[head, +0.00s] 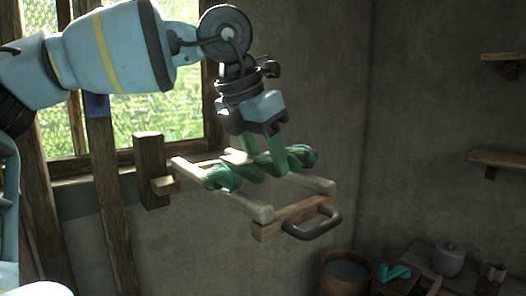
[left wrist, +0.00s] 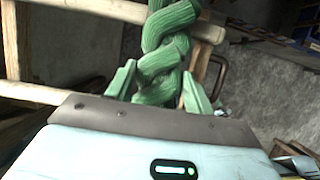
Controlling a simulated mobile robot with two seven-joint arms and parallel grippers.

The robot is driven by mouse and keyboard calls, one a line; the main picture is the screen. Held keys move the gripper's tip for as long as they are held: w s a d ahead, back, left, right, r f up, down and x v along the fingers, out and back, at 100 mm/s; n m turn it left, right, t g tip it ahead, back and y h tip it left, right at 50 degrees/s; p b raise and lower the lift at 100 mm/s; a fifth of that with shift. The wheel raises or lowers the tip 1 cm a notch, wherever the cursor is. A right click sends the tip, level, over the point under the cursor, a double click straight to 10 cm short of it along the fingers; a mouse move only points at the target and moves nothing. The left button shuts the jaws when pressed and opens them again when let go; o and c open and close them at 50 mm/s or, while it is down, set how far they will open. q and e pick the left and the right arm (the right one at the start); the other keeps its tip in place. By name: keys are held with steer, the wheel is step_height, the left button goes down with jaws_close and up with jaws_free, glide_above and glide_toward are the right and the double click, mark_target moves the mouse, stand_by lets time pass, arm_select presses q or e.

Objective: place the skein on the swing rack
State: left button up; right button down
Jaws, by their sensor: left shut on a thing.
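My left gripper (head: 268,172) points down over the swing rack and is shut on the green twisted skein (head: 222,178). The skein's thick ends show on either side of the fingers, near the two rails. In the left wrist view the skein (left wrist: 170,30) runs between the two green fingertips (left wrist: 158,85). The swing rack (head: 240,203) is a pale wooden frame with two rails, a front board and a dark handle (head: 318,226). The rack also shows in the left wrist view (left wrist: 95,8). I cannot tell whether the skein rests on the rails.
A wooden post (head: 152,170) stands at the rack's wall end, below the window. At the lower right are a round tub (head: 345,268) and a low table with a lidded pot (head: 449,260) and a teal piece (head: 392,272). Wall shelves (head: 500,158) are at the right.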

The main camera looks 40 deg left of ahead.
arm_select(q)
steer(key=shift+f, duration=0.1)
steer(key=shift+f, duration=0.1)
steer(key=o, duration=1)
steer(key=shift+o, duration=0.2)
steer(key=v, duration=1.2)
steer(key=shift+r, duration=0.25)
